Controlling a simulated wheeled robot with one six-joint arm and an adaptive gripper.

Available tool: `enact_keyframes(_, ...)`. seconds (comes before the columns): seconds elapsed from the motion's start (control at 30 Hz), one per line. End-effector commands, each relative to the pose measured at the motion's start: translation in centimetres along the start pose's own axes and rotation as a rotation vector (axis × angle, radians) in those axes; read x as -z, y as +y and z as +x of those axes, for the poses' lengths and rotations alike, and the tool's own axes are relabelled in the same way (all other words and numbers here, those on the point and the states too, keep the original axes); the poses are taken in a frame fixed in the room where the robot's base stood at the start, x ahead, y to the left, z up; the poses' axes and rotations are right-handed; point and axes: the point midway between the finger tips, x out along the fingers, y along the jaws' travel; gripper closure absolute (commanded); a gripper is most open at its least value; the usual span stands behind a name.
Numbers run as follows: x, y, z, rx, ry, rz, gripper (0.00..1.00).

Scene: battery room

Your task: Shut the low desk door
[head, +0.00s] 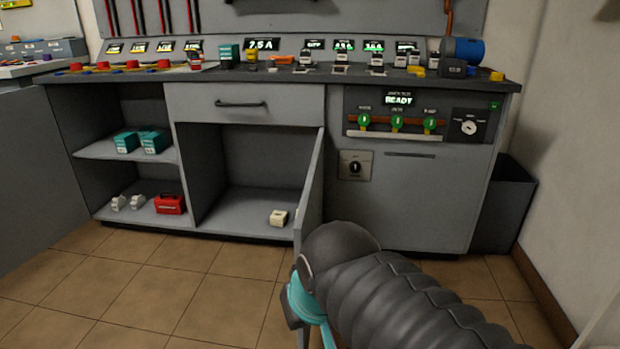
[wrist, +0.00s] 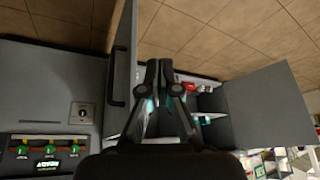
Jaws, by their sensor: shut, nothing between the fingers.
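The low desk door (head: 311,189) is a grey panel that stands wide open, edge-on, at the right side of the compartment below the drawer. The wrist view is turned upside down and shows the door (wrist: 122,65) with its dark handle (wrist: 114,80) on the outer face. My gripper (wrist: 158,66) is shut and empty, its fingertips together. It appears on the inner side of the door, close to it; I cannot tell whether they touch. In the head view my arm hides the fingertips and the door's lower front.
A cream block (head: 278,217) lies inside the open compartment, near the door. The open shelves (head: 90,152) at left hold teal boxes and a red case (head: 169,204). A control panel (head: 400,165) is right of the door. A dark bin (head: 503,205) stands by the wall.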

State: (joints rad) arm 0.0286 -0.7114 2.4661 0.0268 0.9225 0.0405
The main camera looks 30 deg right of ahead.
Motion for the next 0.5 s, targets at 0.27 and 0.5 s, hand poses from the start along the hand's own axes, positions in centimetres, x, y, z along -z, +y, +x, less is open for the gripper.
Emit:
enact_keyframes(0.27, 7.7, 2.1, -1.8, 0.039, -0.161, 0.523, 1.00)
enact_keyframes(0.5, 15.1, 6.4, -1.9, 0.092, -0.314, 1.041, 1.00)
